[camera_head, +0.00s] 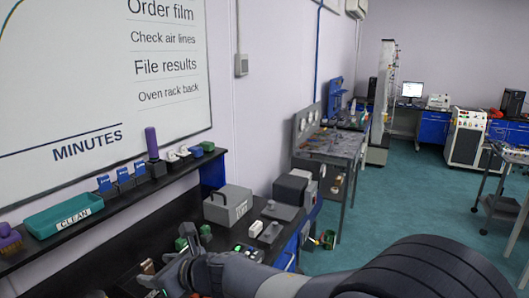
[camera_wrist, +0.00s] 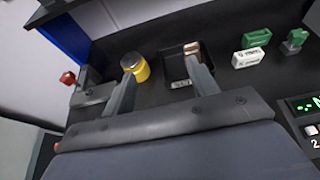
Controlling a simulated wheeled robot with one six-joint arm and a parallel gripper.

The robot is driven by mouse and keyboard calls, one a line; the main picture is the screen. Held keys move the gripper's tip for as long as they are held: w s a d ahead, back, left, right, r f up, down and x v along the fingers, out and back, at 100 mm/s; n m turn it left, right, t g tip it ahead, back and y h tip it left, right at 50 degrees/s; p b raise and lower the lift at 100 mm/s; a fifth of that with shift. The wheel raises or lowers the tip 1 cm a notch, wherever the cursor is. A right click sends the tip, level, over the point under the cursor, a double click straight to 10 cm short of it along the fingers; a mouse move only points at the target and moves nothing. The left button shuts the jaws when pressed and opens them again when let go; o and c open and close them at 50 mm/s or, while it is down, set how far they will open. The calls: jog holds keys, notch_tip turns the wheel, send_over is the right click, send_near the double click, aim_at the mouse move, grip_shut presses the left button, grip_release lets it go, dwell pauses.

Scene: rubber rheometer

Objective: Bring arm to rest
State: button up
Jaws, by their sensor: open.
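My arm (camera_head: 415,270) reaches in from the lower right in the head view. My gripper (camera_head: 168,272) is over the dark bench at the lower left. In the wrist view my gripper (camera_wrist: 165,82) is open, its two fingers wide apart with nothing held between them. A yellow jar with a grey lid (camera_wrist: 140,70) shows beside the left finger. A black tray (camera_wrist: 178,66) with a small brown and pale piece (camera_wrist: 191,49) shows by the right finger. I cannot tell whether the fingers touch either.
The wrist view shows a white labelled block (camera_wrist: 249,60), green pieces (camera_wrist: 258,37) and a lit display (camera_wrist: 308,104). In the head view a shelf holds a teal tray (camera_head: 66,215). A grey box (camera_head: 228,205) and machine (camera_head: 292,190) stand on the bench. Floor is open (camera_head: 420,195) beyond.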

jog(key=w+d+f+m+t+h, duration=0.1)
jog(key=d+f, duration=0.1)
jog(key=d, duration=0.4)
jog(key=w+d+f+m+t+h, duration=0.1)
jog(key=w+d+f+m, duration=0.1)
jog(key=d, duration=0.3)
jog(key=shift+w+d+t, duration=0.15)
jog(key=shift+d+t, duration=0.2)
jog(key=shift+t, duration=0.05)
jog(key=shift+f, duration=0.1)
